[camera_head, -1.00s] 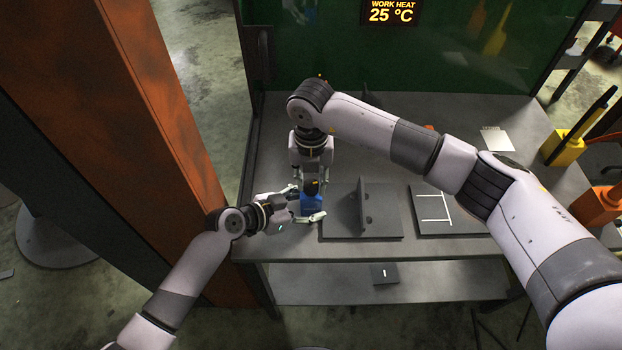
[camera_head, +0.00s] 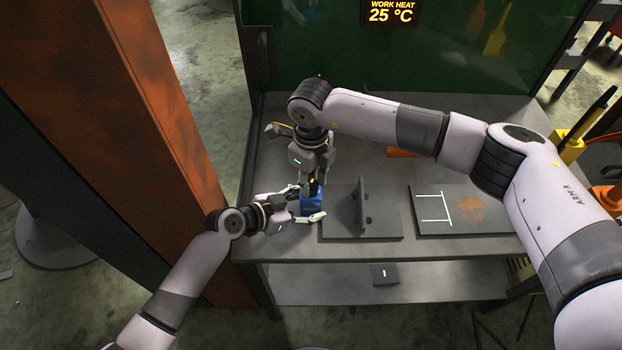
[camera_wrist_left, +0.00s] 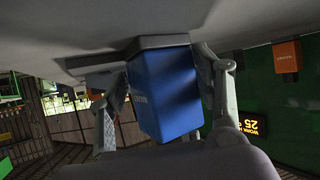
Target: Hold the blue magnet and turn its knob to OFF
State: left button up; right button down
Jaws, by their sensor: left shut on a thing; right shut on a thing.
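The blue magnet (camera_head: 311,204) stands near the table's front edge, left of the bracket plate. My left gripper (camera_head: 303,205) reaches in from the left and is shut on the magnet's body, one finger on the far side and one on the near side. In the left wrist view the magnet's blue body (camera_wrist_left: 163,92) sits between the two fingers (camera_wrist_left: 165,105). My right gripper (camera_head: 313,180) points down from above and is shut on the dark knob at the magnet's top. The knob is mostly hidden by the fingers, and its marking is not readable.
A grey plate with an upright bracket (camera_head: 361,212) stands just right of the magnet. Further right lies a dark plate with white lines (camera_head: 465,208) and an orange-brown patch. An orange part (camera_head: 403,153) lies behind, partly under my right arm. A sign (camera_head: 391,12) reads 25 °C.

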aim_at(312, 184)
jog(key=shift+n, duration=1.6)
jog(key=shift+d, duration=0.1)
jog(key=c, duration=1.2)
grip_release()
jog(key=shift+c, duration=0.2)
notch_tip(312, 184, up, 12)
pick_arm(q)
jog(key=o, duration=1.7)
